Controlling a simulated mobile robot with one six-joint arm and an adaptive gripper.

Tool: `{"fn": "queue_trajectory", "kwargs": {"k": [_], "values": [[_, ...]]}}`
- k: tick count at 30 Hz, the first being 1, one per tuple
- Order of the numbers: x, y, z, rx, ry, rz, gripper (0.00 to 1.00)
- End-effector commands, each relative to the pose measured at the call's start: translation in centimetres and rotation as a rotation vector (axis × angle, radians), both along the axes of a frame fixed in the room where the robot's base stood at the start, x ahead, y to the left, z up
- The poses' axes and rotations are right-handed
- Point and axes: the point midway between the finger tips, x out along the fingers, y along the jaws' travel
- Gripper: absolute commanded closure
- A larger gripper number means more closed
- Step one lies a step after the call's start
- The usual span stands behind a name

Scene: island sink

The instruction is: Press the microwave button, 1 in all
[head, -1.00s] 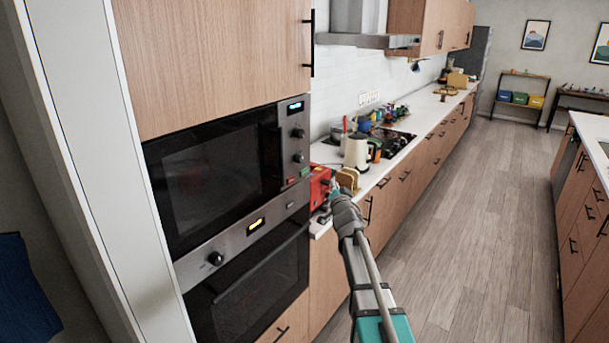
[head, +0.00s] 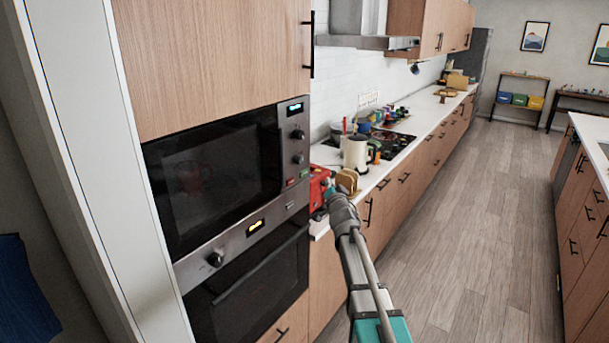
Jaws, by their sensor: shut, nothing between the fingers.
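The built-in microwave (head: 205,185) is in the tall wooden cabinet at the left, its dark door shut. Its control panel on the right has a lit blue display (head: 295,107), two black knobs, a red button (head: 290,182) and a green button (head: 304,173) at the bottom. A faint reddish shape shows in the dark door glass; I cannot tell whether it is inside or a reflection. My gripper (head: 320,213) is small in view, shut and empty, to the right of and below the buttons, apart from the panel. The red toaster area is close behind it.
An oven (head: 250,290) sits below the microwave. A red appliance (head: 317,185), bread slices (head: 347,180) and a cream kettle (head: 356,152) crowd the counter beside the cabinet. The wooden floor (head: 460,230) at the right is clear up to the island (head: 597,130).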

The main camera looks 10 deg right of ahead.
Motion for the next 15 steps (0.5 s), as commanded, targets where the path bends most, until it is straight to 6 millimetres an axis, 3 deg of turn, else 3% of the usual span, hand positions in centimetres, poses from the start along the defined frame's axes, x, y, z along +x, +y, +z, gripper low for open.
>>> {"fn": "queue_trajectory", "kwargs": {"k": [15], "values": [[3.7,3.6,0.0,0.002,0.002,0.001,1.0]]}}
